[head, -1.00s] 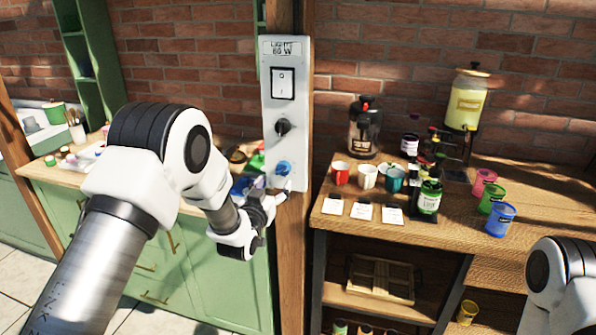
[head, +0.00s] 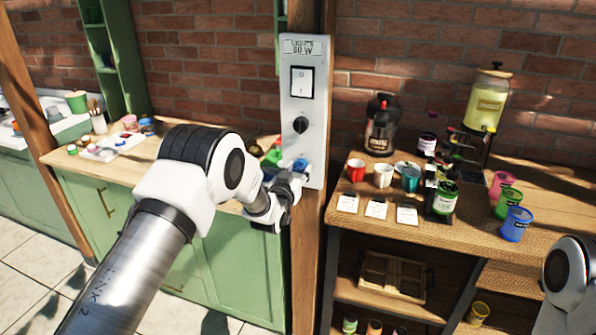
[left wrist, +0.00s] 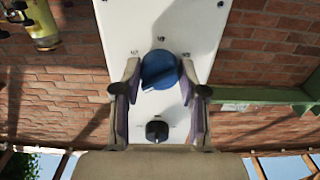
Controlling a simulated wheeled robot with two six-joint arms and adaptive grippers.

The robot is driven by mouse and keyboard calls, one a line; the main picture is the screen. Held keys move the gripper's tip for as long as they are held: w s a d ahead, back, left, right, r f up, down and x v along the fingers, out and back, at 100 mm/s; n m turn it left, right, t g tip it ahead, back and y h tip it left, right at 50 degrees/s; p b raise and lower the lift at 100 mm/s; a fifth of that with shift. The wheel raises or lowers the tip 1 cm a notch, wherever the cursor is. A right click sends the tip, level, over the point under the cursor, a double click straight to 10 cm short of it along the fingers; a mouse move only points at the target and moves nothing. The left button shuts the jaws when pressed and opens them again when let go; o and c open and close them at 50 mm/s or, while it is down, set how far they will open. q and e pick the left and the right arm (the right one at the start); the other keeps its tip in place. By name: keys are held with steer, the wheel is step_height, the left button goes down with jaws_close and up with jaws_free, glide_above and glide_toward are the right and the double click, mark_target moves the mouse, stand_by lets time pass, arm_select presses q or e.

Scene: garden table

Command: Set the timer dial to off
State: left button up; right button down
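A blue round dial (head: 300,165) sits low on a white wall panel (head: 313,150), below a black knob (head: 300,125) and a rocker switch. In the left wrist view the blue dial (left wrist: 159,70) lies between my left gripper's two fingertips (left wrist: 159,80), one on each side and very close to its edge. Contact and grip cannot be told. Small marks surround the dial, too small to read. The black knob (left wrist: 157,131) shows nearer the gripper's base. In the head view my left gripper (head: 290,187) is at the panel's lower end. My right gripper is out of view.
The panel is on a wooden post (head: 305,240). To its right a wooden bench (head: 460,225) carries mugs, cards, bottles and a drink dispenser (head: 487,100). A green cabinet (head: 240,265) stands left, behind my left arm.

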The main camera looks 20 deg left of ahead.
arm_select(q)
steer(key=shift+f+n+b, duration=0.15)
steer(key=shift+n+b, duration=0.85)
steer(key=shift+b, duration=0.2)
steer(key=n+b, duration=0.5)
steer(key=n, duration=0.1)
steer(key=shift+n, duration=0.4)
steer(key=shift+d+r+n+b, duration=0.1)
steer(key=shift+r+n+b, duration=0.1)
steer(key=shift+n+b, duration=0.75)
steer(key=shift+n, duration=0.35)
